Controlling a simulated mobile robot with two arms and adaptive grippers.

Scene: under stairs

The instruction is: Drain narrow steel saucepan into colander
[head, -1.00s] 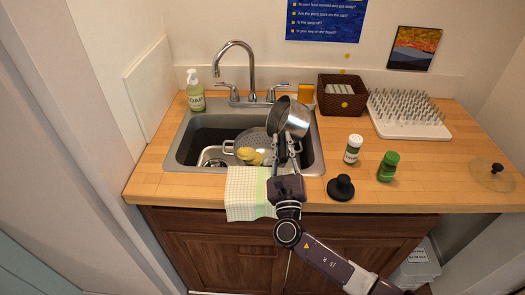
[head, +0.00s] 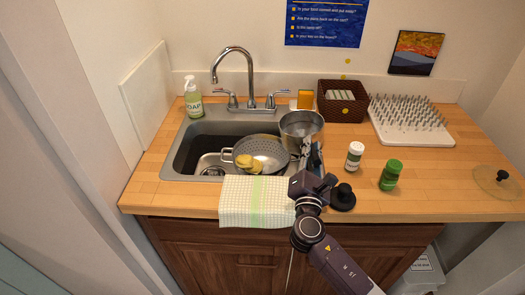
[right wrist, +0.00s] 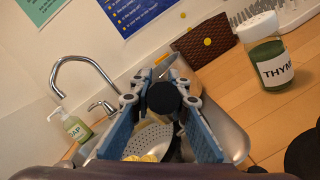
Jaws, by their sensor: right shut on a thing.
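The steel saucepan (head: 301,127) is roughly upright above the right rim of the sink, its open top facing up. My right gripper (head: 311,153) is shut on its handle at the near side; the dark handle end (right wrist: 165,97) shows between the fingers in the right wrist view. The grey colander (head: 272,150) sits in the sink, left of and below the pan, with yellow food pieces (head: 249,162) in it. It also shows in the right wrist view (right wrist: 153,136). I cannot see into the bottom of the pan. My left gripper is out of view.
The sink (head: 185,150) has a faucet (head: 250,75) behind it and a soap bottle (head: 193,100) at back left. A towel (head: 255,200) hangs over the front edge. Right of the pan stand a white-capped jar (head: 354,157), a green jar (head: 390,175) and a black knobbed object (head: 342,197).

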